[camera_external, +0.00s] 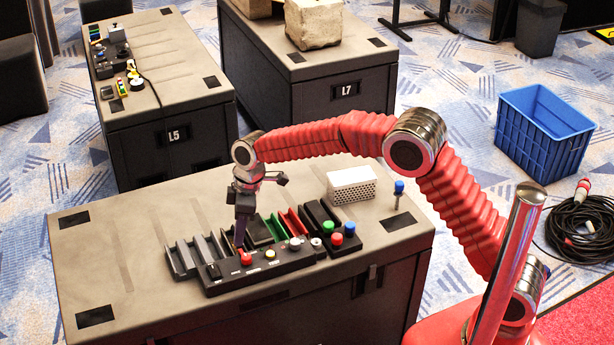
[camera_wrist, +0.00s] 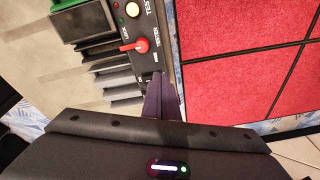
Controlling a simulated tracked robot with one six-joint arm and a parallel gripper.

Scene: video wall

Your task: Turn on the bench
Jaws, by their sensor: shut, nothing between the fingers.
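The bench (camera_external: 110,250) in front of me is a dark cabinet with a grey top. A black control panel (camera_external: 222,286) lies on it.
Metal rails (camera_external: 180,258) stand behind the panel. A box with red, green and blue buttons (camera_external: 336,239), a white perforated block (camera_external: 352,184) and a blue-topped peg (camera_external: 399,187) are to the right. Other benches L5 (camera_external: 178,136) and L7 (camera_external: 345,90) stand behind. The bench's left top is clear.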

